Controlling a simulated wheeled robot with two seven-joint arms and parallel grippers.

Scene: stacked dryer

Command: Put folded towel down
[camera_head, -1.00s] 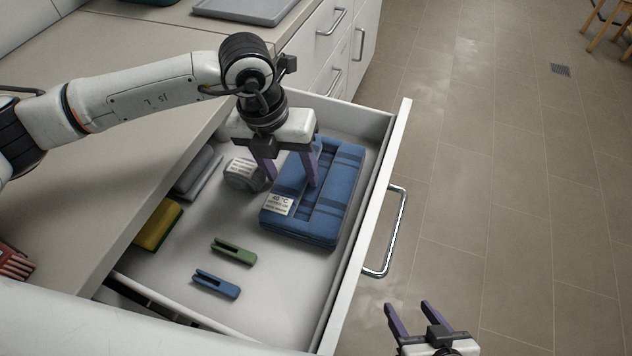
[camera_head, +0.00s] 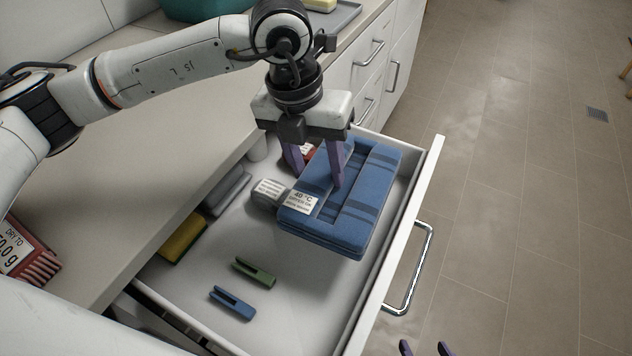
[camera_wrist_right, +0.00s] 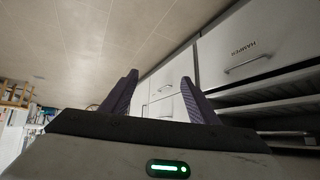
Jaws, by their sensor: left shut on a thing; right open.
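The folded blue towel (camera_head: 365,190) with darker stripes and a white "40 °C" label is in the open drawer (camera_head: 290,290), toward its far right part. My left gripper (camera_head: 318,178) points down at the towel and is shut on its left part, one finger over the towel and the other at its left side. The towel looks a little above the drawer floor; the gap under it is hard to judge. My right gripper (camera_head: 426,348) is open and empty at the bottom edge of the head view, outside the drawer. Its two fingers also show apart in the right wrist view (camera_wrist_right: 160,98).
The drawer also holds a grey rolled item (camera_head: 268,193), a green clip (camera_head: 254,272), a blue clip (camera_head: 232,303), a yellow item (camera_head: 183,238) and a grey item (camera_head: 228,190). A red item (camera_head: 25,255) lies on the counter.

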